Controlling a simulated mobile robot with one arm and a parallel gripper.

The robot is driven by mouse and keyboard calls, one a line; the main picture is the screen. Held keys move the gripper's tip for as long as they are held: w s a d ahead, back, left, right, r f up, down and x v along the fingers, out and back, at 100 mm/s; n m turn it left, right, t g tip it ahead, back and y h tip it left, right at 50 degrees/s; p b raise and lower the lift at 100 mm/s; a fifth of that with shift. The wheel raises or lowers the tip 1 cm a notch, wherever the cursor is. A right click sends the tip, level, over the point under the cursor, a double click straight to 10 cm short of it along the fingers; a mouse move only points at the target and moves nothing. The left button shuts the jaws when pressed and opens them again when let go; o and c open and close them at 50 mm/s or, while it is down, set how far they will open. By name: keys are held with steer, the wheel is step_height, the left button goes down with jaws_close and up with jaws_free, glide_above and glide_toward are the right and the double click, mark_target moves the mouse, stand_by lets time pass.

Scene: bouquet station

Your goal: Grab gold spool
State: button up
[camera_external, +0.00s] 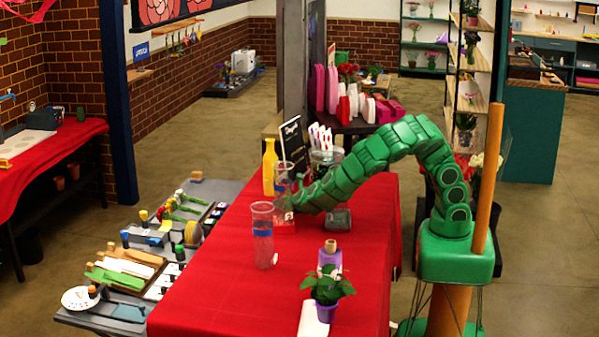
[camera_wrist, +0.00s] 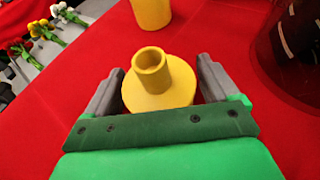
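The gold spool (camera_wrist: 160,88) stands upright in the wrist view, its hollow core facing up above a round flange. My gripper (camera_wrist: 160,66) has one grey finger on each side of the spool. A thin strip of red shows between the right finger and the flange, and the left finger is very close to the flange. The fingers look open around it. In the external view my gripper (camera_external: 287,203) is low over the red table (camera_external: 215,275), near its middle. I cannot make out the gold spool there.
A yellow bottle (camera_external: 269,166) stands behind my gripper. Clear cylinders (camera_external: 262,235) stand nearby, and a dark transparent vessel (camera_wrist: 290,50) is at right in the wrist view. A purple spool (camera_external: 330,257) and a potted plant (camera_external: 327,287) are at the front.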

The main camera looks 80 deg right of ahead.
steer(key=c, duration=0.8)
steer(key=shift+r, duration=0.1)
